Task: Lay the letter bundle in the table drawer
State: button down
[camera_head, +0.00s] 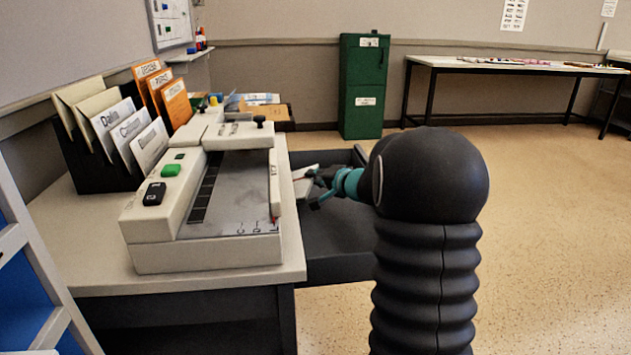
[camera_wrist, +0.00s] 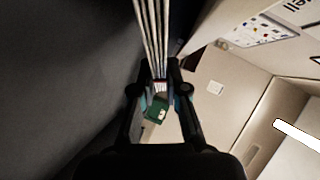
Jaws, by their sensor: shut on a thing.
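The letter bundle (camera_head: 303,184) shows as a small pale patch at the table's right edge in the head view. In the wrist view the bundle (camera_wrist: 153,35) is a stack of several pale envelopes seen edge-on. My gripper (camera_head: 319,181) is shut on it; in the wrist view both fingertips (camera_wrist: 158,88) press its near end. The dark table drawer (camera_head: 338,238) stands open to the right of the table. The bundle and gripper appear over or inside its far part; whether the bundle touches the drawer floor I cannot tell. My arm hides part of the drawer.
A cream franking-type machine (camera_head: 207,255) sits on the table (camera_head: 75,232) close to the drawer. A letter rack (camera_head: 75,165) stands behind it. A green cabinet (camera_head: 363,85) and a long side table (camera_head: 515,68) stand at the back. The floor at right is clear.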

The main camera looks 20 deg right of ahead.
jog(key=shift+s+f, duration=0.1)
jog(key=shift+f, duration=0.15)
jog(key=c, duration=1.2)
grip_release()
jog(key=shift+f, duration=0.1)
jog(key=shift+s+d+r, duration=0.15)
jog(key=shift+s+r, duration=0.05)
jog(key=shift+r, duration=0.05)
jog(key=p+v, duration=0.1)
jog(key=v, duration=1)
jog(key=shift+s+p, duration=0.25)
jog(key=shift+p, duration=0.1)
